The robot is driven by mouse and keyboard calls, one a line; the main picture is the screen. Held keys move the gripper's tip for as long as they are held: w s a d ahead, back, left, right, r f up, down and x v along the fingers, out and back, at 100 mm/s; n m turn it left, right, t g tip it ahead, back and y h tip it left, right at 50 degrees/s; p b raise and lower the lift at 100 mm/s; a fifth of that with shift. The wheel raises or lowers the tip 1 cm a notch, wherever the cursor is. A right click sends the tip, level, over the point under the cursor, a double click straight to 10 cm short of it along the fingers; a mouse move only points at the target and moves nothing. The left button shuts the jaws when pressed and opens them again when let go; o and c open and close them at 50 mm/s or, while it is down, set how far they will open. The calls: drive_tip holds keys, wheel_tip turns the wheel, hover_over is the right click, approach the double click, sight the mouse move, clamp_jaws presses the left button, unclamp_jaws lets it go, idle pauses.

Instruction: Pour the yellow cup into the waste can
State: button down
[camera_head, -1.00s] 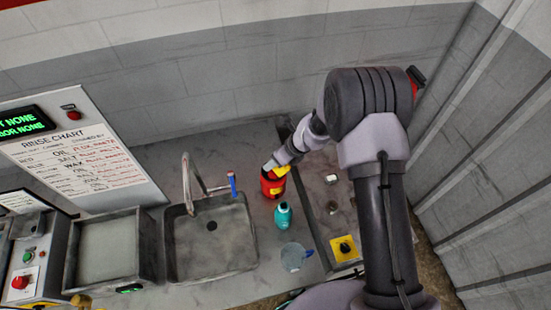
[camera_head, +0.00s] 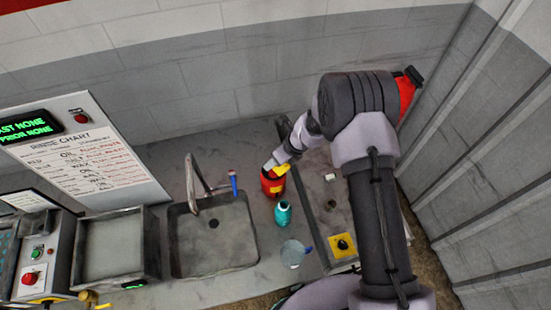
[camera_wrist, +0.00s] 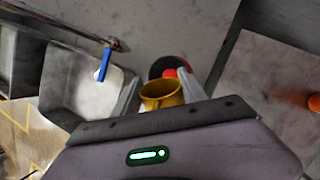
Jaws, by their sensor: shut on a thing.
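The yellow cup (camera_wrist: 162,97) is between the two fingers of my gripper (camera_wrist: 158,92), which is shut on it. In the head view the cup (camera_head: 283,169) shows as a small yellow patch at the arm's end. The red waste can (camera_head: 271,188) stands on the counter right of the sink, and the cup is at its upper right edge. In the wrist view the can's dark mouth and red part (camera_wrist: 170,66) show just beyond the cup. The cup's contents and exact tilt cannot be told.
A teal bottle (camera_head: 283,214) and a clear jug (camera_head: 293,253) stand in front of the can. A yellow-plated knob (camera_head: 342,246) is on the right-hand surface.

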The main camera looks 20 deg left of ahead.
drive_tip(key=shift+r+h+p, duration=0.1)
drive_tip(key=shift+h+p, duration=0.4)
drive_tip(key=shift+p, duration=2.6)
drive_tip(key=shift+a+g+p, duration=0.25)
drive_tip(key=shift+g+p, duration=0.15)
drive_tip(key=shift+p, duration=0.2)
drive_tip(key=shift+w+h+p, duration=0.1)
drive_tip(key=shift+h+p, duration=0.4)
drive_tip(key=shift+p, duration=0.15)
drive_tip(key=shift+a+b, duration=0.1)
drive_tip(key=shift+b, duration=0.4)
drive_tip(key=shift+g+h+b, duration=0.3)
drive_tip(key=shift+h+b, duration=0.1)
drive_tip(key=shift+h, duration=0.2)
